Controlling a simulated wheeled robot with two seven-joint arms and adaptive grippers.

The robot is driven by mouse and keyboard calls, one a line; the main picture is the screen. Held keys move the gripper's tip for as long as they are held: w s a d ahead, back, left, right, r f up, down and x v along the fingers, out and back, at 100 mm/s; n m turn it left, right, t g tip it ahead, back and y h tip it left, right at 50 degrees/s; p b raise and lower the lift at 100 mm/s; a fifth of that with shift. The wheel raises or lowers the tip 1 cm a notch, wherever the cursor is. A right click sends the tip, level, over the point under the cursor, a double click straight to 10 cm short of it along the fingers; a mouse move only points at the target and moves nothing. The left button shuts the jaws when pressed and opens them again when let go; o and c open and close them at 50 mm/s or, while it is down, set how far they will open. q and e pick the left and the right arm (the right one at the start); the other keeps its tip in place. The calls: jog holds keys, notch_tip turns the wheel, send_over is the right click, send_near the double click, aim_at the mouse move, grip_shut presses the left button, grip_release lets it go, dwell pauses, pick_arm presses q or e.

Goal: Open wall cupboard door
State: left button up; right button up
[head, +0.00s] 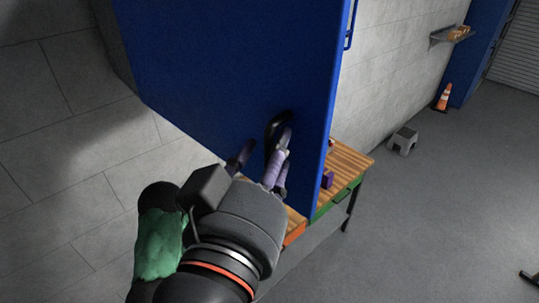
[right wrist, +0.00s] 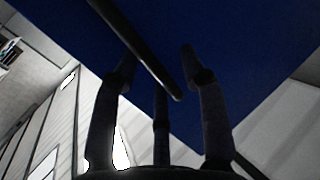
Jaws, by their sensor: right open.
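The wall cupboard's blue door (head: 200,65) fills the upper middle of the head view; I cannot tell whether it stands slightly ajar. Its black bar handle (head: 277,127) is near the lower right part of the blue face. My right gripper (head: 262,160) is open at the handle, with its fingers pointing up at the door. In the right wrist view, the dark handle (right wrist: 140,50) runs diagonally between the open fingers (right wrist: 158,60), its lower end near the middle of them. Whether a finger touches it, I cannot tell. My left gripper is not in view.
A wooden-topped workbench (head: 347,161) with a green front stands below and right of the cupboard. A grey step stool (head: 403,141), an orange cone (head: 444,97) and a wall shelf (head: 449,36) are farther right. The grey floor (head: 430,220) at right is mostly clear.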

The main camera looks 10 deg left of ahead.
jog(key=shift+d, duration=0.1)
notch_tip(320, 180, up, 10)
jog(key=shift+f, duration=0.1)
dwell(0.4)
